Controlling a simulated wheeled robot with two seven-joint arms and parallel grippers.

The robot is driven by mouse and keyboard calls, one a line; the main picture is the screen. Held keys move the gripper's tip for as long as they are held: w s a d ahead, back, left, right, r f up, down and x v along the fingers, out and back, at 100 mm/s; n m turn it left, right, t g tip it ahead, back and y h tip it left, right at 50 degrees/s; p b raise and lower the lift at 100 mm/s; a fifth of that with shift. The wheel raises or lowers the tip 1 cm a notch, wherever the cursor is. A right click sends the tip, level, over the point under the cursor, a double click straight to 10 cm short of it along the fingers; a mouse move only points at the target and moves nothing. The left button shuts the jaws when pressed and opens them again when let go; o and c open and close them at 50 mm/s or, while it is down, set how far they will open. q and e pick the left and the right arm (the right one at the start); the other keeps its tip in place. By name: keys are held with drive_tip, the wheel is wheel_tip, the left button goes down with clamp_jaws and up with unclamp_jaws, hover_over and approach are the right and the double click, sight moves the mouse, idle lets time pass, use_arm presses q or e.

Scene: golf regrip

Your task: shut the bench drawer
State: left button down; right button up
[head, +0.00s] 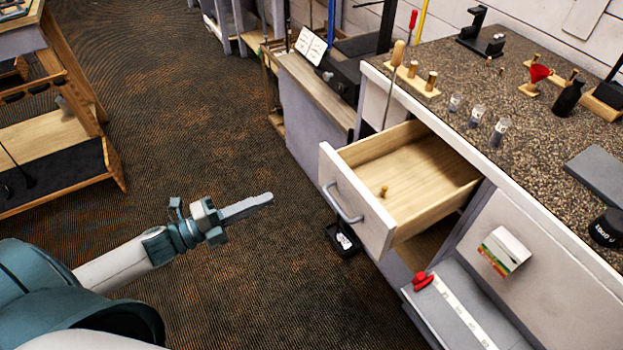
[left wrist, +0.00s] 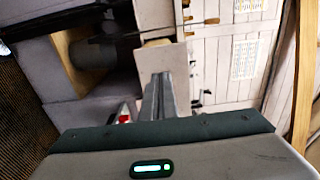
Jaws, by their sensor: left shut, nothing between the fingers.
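The bench drawer (head: 357,200) stands pulled out from the bench in the head view. It has a white front, a grey bar handle (head: 343,203) and a pale wooden inside. A small brass-coloured piece (head: 383,191) is in the drawer. My left gripper (head: 268,198) is shut and empty, to the left of the drawer front and apart from it, pointing toward it. In the left wrist view the shut fingers (left wrist: 157,95) point at a pale panel that I cannot identify surely. My right gripper is in neither view.
The speckled bench top (head: 480,75) carries small cups, brass pieces, a red funnel (head: 538,74) and a black roll (head: 606,228). A wooden rack (head: 60,130) stands at left.

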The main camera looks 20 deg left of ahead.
use_arm(q)
drive_tip(key=shift+w, duration=0.15)
drive_tip(key=p, duration=0.2)
approach(325, 174)
drive_tip(key=x, duration=0.2)
drive_tip(key=p+x, duration=0.1)
drive_tip(key=x, duration=0.2)
drive_tip(key=shift+w, duration=0.2)
drive_tip(key=shift+w+d+f, duration=0.2)
drive_tip(key=shift+w+d, duration=0.2)
drive_tip(key=shift+w, duration=0.05)
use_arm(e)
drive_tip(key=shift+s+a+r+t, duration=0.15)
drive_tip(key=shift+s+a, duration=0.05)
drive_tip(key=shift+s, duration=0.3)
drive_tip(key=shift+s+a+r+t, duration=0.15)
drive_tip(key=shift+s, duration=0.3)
use_arm(q)
drive_tip(key=shift+w+d, duration=0.1)
